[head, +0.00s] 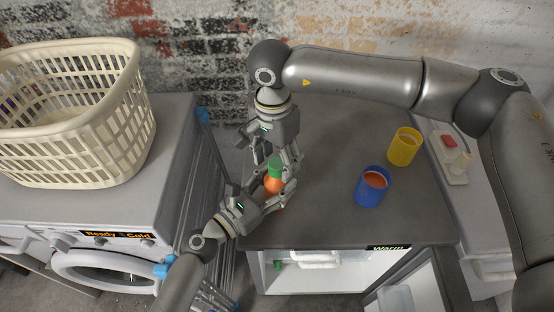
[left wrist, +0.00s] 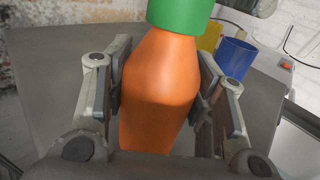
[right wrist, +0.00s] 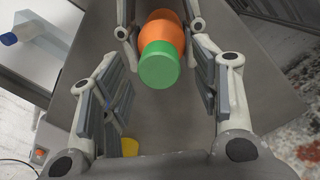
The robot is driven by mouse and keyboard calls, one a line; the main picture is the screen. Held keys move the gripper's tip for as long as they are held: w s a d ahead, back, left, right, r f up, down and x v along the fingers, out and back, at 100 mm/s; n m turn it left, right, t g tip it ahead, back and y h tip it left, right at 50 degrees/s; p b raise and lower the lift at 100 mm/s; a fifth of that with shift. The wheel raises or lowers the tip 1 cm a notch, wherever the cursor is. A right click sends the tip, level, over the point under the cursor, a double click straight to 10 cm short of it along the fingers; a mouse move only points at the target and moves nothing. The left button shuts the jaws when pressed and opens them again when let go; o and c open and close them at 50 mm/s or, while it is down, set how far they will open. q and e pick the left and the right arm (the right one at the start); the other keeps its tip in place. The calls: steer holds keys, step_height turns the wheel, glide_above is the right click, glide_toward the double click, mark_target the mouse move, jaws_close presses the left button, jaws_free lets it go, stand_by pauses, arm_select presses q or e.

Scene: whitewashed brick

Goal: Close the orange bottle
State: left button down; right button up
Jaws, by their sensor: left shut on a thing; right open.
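The orange bottle (head: 273,185) stands upright near the front edge of the dark counter, with a green cap (head: 275,166) on its top. My left gripper (head: 277,195) is shut on the bottle's body; the left wrist view shows a pad on each side of the orange bottle (left wrist: 160,90). My right gripper (head: 288,163) is open and points down at the cap. In the right wrist view the green cap (right wrist: 160,66) lies between its spread fingers, with gaps on both sides. I cannot tell how tightly the cap sits.
A blue cup (head: 371,188) and a yellow cup (head: 404,147) stand on the counter (head: 320,215) to the right. A cream laundry basket (head: 90,125) sits on the washer at left. A drying rack (head: 200,190) stands between. The fridge door (head: 420,285) below is open.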

step_height(320, 180, up, 11)
steer(key=shift+a, duration=0.2)
steer(key=shift+w, duration=0.15)
arm_select(q)
steer(key=c, duration=0.6)
jaws_free()
steer(key=shift+o, duration=0.2)
steer(key=shift+a, duration=0.1)
steer(key=v, duration=1.2)
